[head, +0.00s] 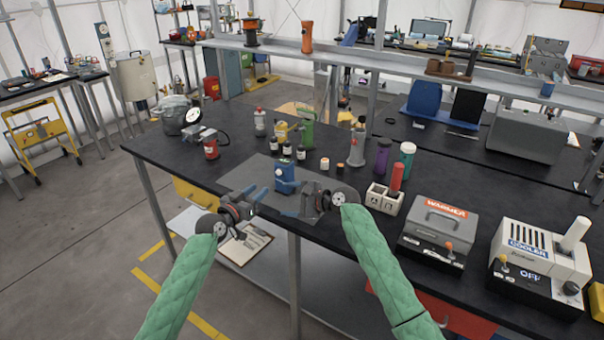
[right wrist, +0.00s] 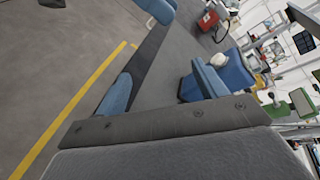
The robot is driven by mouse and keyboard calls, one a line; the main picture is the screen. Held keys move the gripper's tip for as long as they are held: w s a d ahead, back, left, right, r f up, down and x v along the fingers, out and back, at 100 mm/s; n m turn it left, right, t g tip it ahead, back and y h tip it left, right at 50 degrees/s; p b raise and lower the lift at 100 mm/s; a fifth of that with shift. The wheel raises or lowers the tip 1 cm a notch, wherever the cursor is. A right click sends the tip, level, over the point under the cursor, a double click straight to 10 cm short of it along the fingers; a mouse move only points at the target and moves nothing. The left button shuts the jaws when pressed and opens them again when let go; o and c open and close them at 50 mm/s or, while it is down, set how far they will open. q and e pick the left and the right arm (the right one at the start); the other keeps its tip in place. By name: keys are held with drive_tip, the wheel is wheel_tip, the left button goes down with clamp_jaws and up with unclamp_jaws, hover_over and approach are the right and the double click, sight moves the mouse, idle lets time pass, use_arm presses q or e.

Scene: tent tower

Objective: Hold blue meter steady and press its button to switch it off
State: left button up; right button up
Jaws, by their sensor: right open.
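The blue meter (head: 286,178) stands upright on a grey mat (head: 262,172) on the black table. It also shows in the right wrist view as a blue block (right wrist: 238,74) with a pale round top. My left gripper (head: 258,194) is just left of and in front of the meter, apart from it; its finger gap is too small to judge. My right gripper (head: 296,202) is open and empty at the meter's front right. Its blue fingers (right wrist: 162,88) stand apart in the right wrist view, one close to the meter. The meter's button is not clear.
Small bottles (head: 300,153) stand behind the meter. A red-capped gauge device (head: 210,147) is to the left. A white two-slot holder (head: 383,198), a warmer box (head: 438,226) and a cooler box (head: 540,258) are to the right. The table's front edge is near my grippers.

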sight(285, 173)
drive_tip(key=w+d+r+m, duration=0.1)
drive_tip(key=w+m, duration=0.1)
drive_tip(key=m, duration=0.1)
drive_tip(key=w+d+r+m, duration=0.1)
drive_tip(key=w+m, duration=0.2)
drive_tip(key=w+d+m, duration=0.1)
drive_tip(key=w+m, duration=0.2)
drive_tip(key=shift+w+d+r+h, duration=0.15)
drive_tip(key=shift+d+r+h, duration=0.15)
drive_tip(key=shift+r+h, duration=0.1)
drive_tip(key=shift+w+d+r+m, duration=0.25)
drive_tip(key=shift+w+d+m, duration=0.1)
drive_tip(key=shift+w+m, duration=0.45)
drive_tip(key=shift+x, duration=3.75)
